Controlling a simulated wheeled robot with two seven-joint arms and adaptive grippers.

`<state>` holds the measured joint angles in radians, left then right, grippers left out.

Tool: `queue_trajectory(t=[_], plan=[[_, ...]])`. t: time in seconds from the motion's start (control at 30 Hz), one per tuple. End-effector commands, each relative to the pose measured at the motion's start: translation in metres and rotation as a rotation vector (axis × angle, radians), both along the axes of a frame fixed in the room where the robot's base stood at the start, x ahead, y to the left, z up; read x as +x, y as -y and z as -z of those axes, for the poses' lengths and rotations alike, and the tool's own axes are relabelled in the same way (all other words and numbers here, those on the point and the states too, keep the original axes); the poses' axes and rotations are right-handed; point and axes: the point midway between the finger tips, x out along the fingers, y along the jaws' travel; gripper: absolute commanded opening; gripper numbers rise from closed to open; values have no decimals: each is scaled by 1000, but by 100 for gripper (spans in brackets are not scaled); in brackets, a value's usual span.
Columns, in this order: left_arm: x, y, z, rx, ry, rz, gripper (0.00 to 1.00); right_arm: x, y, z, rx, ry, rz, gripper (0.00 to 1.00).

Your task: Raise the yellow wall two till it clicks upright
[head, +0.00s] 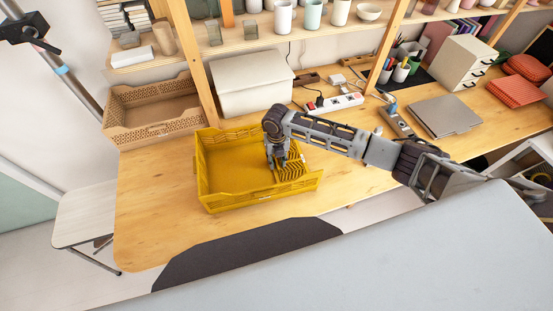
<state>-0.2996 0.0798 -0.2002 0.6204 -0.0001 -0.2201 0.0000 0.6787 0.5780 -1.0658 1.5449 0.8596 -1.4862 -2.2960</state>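The yellow crate (228,196) stands on the wooden desk, open at the top. Its back, left and front walls stand up. At its right end a slatted yellow wall (297,173) leans low inward over the crate floor; I take this to be wall two. My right gripper (279,163) points down inside the crate, at the inner left edge of that slatted wall. The fingers are small and dark here, so their opening and any contact with the wall cannot be made out. My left gripper is not in view.
A tan crate (152,108) stands left of the yellow one, and a white box (250,83) stands behind it. A power strip (335,102) and a laptop (444,116) lie to the right. Shelf posts (192,55) rise behind. The desk left of the yellow crate is clear.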

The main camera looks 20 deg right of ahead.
Motion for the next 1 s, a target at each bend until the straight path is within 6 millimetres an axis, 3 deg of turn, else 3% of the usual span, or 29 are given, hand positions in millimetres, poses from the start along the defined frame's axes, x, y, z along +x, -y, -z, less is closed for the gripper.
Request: queue_trajectory(t=[0.27,0.5,1.0], plan=[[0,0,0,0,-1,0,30,0,0,1,0,0,0,30],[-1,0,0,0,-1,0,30,0,0,0,0,1,0,0],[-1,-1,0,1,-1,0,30,0,-2,0,5,1,0,0]])
